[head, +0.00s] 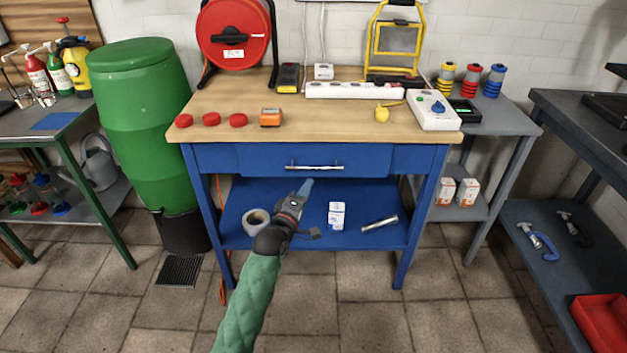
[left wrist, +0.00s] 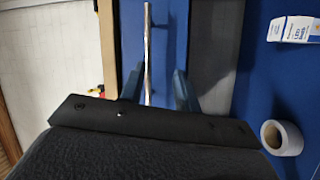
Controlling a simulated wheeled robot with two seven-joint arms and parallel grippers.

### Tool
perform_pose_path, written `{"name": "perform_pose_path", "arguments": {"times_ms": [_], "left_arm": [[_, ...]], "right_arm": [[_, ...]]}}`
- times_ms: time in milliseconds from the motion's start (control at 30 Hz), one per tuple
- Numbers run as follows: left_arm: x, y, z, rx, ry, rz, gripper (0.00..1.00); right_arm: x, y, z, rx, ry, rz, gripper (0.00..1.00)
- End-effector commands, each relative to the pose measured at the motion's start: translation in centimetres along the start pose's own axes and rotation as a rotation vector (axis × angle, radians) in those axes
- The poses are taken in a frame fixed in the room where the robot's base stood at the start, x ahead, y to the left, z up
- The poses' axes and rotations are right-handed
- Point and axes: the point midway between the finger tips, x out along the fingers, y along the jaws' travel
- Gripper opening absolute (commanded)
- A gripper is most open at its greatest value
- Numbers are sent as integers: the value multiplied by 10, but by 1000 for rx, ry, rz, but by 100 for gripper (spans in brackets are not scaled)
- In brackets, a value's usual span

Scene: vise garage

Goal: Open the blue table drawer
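The blue table (head: 203,160) has a wide blue drawer (head: 260,158) under its wooden top. The drawer looks closed, its front level with the frame. A silver bar handle (head: 314,167) runs across the drawer front; it also shows in the left wrist view (left wrist: 147,45), upright in the picture. My left gripper (head: 307,186) is just below and in front of the handle in the head view. In the left wrist view my left gripper (left wrist: 158,80) is open, with the handle between the lines of its two fingers; contact cannot be told. My right gripper is not in view.
A tape roll (head: 256,221), a white box (head: 336,215) and a metal tube (head: 379,223) lie on the lower shelf. A green barrel (head: 145,125) stands left of the table. The floor in front is clear.

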Motion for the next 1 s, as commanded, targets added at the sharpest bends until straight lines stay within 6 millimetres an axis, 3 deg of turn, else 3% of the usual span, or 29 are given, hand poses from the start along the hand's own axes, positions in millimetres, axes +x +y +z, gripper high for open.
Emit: {"name": "perform_pose_path", "arguments": {"times_ms": [133,367,800,1000], "left_arm": [[-1,13,-8,-129,37,72,32],[6,14,-9,-185,36,75,32],[63,18,-11,-181,36,73,32],[75,18,-11,-182,35,72,32]], "right_arm": [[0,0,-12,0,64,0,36],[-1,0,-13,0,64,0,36],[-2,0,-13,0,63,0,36],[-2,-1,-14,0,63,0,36]]}}
